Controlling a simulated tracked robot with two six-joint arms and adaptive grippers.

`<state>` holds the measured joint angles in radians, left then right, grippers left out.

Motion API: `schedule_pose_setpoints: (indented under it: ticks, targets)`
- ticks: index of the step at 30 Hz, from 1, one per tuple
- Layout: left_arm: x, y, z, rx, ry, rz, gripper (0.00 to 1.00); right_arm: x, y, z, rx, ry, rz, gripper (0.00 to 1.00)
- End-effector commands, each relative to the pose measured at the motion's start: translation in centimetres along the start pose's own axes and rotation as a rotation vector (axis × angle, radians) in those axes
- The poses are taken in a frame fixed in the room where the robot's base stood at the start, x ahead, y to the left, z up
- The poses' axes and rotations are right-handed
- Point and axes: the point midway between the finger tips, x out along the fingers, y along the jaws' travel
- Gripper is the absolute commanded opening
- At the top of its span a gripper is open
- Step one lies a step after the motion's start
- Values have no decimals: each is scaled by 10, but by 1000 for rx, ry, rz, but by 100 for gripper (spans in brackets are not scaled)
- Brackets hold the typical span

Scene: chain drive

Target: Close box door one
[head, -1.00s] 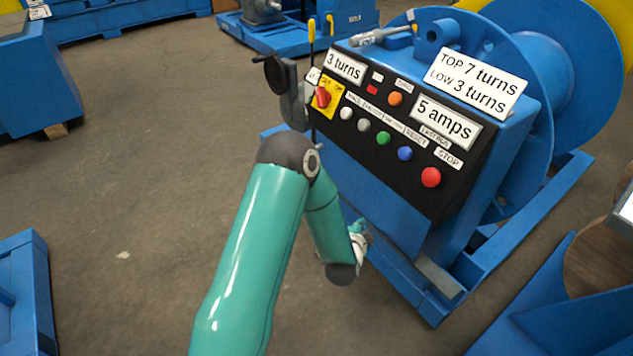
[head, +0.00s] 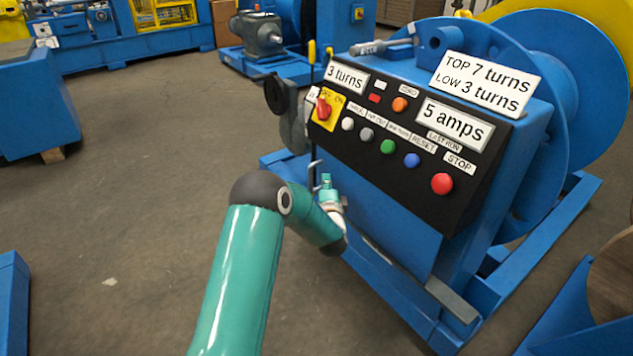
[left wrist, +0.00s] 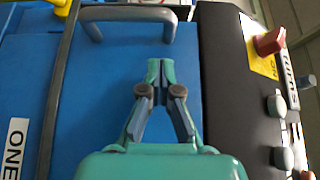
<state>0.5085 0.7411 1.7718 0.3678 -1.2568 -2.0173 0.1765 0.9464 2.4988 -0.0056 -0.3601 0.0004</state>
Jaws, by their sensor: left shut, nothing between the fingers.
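A blue panel with a grey U-shaped handle (left wrist: 128,14) fills the middle of the left wrist view. A white label reading ONE (left wrist: 15,145) is on a blue surface at the left edge. I cannot tell how far the door is open. My left gripper (left wrist: 160,68) is shut and empty, over the blue panel, with its tips below the handle in the picture. In the head view the left gripper (head: 326,182) is small and partly hidden by my forearm, beside the blue control box (head: 385,215). My right gripper is not in view.
The sloping black control panel (head: 385,180) carries a red switch (head: 323,108) and several buttons. In the left wrist view a dark rod (left wrist: 62,90) crosses left of the gripper. A large blue reel (head: 585,90) stands behind the box.

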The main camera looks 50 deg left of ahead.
Motion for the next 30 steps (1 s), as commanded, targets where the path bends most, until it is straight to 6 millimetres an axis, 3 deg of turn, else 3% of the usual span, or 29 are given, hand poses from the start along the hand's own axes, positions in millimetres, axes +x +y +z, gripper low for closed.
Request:
schedule_pose_setpoints:
  ticks: [9, 23, 30]
  targets:
    - [27, 1, 26, 0, 0, -1, 0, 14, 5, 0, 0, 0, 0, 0]
    - [31, 0, 31, -1, -1, 1, 0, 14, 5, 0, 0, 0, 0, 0]
    - [60, 2, 56, 0, -3, 0, 0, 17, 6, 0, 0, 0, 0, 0]
